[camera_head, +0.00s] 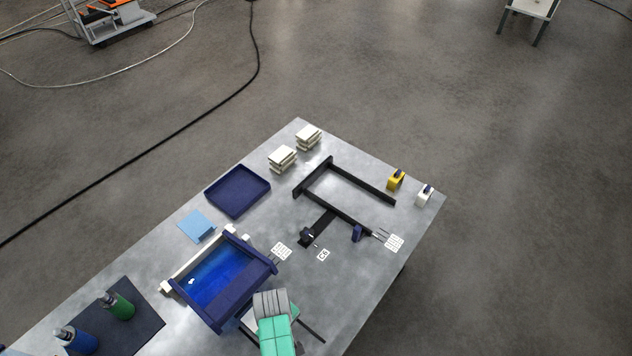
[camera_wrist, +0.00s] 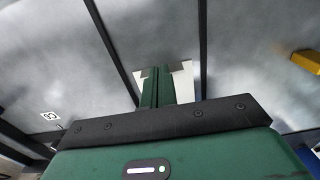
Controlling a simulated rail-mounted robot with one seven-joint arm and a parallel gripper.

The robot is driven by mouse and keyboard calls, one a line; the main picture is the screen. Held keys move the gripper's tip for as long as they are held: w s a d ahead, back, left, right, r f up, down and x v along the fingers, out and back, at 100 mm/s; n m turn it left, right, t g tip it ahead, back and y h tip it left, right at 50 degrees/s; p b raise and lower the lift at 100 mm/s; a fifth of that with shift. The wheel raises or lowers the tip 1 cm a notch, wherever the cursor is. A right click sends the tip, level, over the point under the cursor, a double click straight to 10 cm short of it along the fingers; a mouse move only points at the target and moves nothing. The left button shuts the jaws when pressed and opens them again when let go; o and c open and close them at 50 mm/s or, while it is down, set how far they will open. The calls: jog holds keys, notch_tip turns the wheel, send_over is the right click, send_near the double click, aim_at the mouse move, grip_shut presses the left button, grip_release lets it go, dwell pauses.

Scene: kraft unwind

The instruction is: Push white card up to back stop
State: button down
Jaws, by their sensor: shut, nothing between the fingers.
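In the wrist view, my gripper (camera_wrist: 159,72) has its two green fingers together, pointing down over the bench with nothing between them. The white card (camera_wrist: 184,80) shows on both sides of the fingertips, and its middle is hidden behind them. Whether the fingertips touch it cannot be told. It lies between a dark rail on the left (camera_wrist: 112,50) and a dark rail on the right (camera_wrist: 203,45). No back stop is clearly seen beside the card.
On the metal bench (camera_head: 375,290) stand a blue-lined bin (camera_head: 258,300), a navy tray (camera_head: 238,211), white stacks (camera_head: 282,155) and a black open frame (camera_head: 350,180). Yellow (camera_head: 396,179) and white (camera_head: 424,194) blocks stand near the right edge. Bottles (camera_head: 120,306) stand at lower left.

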jog(key=shift+w+a+b, duration=0.65)
jog(key=shift+a+b, duration=0.05)
jog(key=shift+a, duration=0.1)
jog(key=shift+w+a, duration=0.15)
jog(key=shift+w+a+b, duration=0.75)
jog(key=shift+a+b, duration=0.2)
jog(key=shift+b, duration=0.1)
jog(key=shift+w+a+b, duration=0.75)
jog(key=shift+a+b, duration=0.2)
jog(key=shift+b, duration=0.1)
jog(key=shift+d+r+p, duration=0.1)
jog(key=shift+p, duration=0.2)
jog(key=shift+s+d+p, duration=0.2)
jog(key=shift+s+p, duration=0.05)
jog(key=shift+p, duration=0.05)
jog(key=shift+s+d+p, duration=0.4)
jog(key=shift+d+p, duration=0.1)
notch_tip(320, 180, up, 7)
jog(key=p, duration=0.6)
jog(key=shift+p, duration=0.4)
